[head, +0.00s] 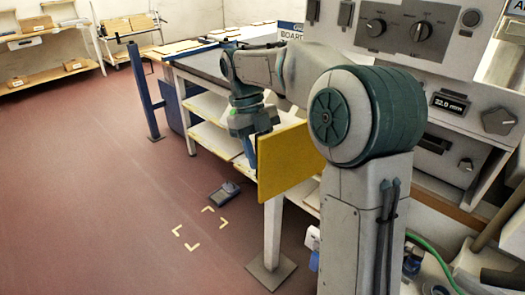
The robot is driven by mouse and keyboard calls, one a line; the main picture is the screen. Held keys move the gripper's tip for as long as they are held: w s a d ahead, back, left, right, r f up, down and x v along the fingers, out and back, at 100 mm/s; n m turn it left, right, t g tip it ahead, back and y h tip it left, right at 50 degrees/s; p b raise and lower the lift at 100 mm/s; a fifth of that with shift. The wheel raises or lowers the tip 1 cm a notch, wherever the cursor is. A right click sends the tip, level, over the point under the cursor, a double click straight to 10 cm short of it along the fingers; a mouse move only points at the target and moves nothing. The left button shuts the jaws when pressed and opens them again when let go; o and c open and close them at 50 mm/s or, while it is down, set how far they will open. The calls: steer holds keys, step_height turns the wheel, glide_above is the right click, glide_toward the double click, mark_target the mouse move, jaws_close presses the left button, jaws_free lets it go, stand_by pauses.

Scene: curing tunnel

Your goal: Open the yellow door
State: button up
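The yellow door (285,162) is a flat upright panel near the middle of the head view. It stands out at an angle beside the white workbench frame, in front of the shelves. My arm reaches over from the right, and its teal wrist is above the door's left end. My gripper (250,150) points down at the door's left edge. Its fingertips are small and dark here, so I cannot tell whether they touch the door or how far apart they are. My arm hides the door's upper right part and whatever it is hinged on.
A grey control panel (410,35) with knobs and a small display stands at the right. A white post (272,235) on a foot plate stands below the door. A dark device (225,193) lies on the red floor by yellow corner marks. The floor at left is clear.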

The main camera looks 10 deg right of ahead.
steer(key=p+v, duration=0.4)
steer(key=v, duration=0.9)
steer(key=shift+w+r+p, duration=0.2)
steer(key=shift+r+p, duration=0.15)
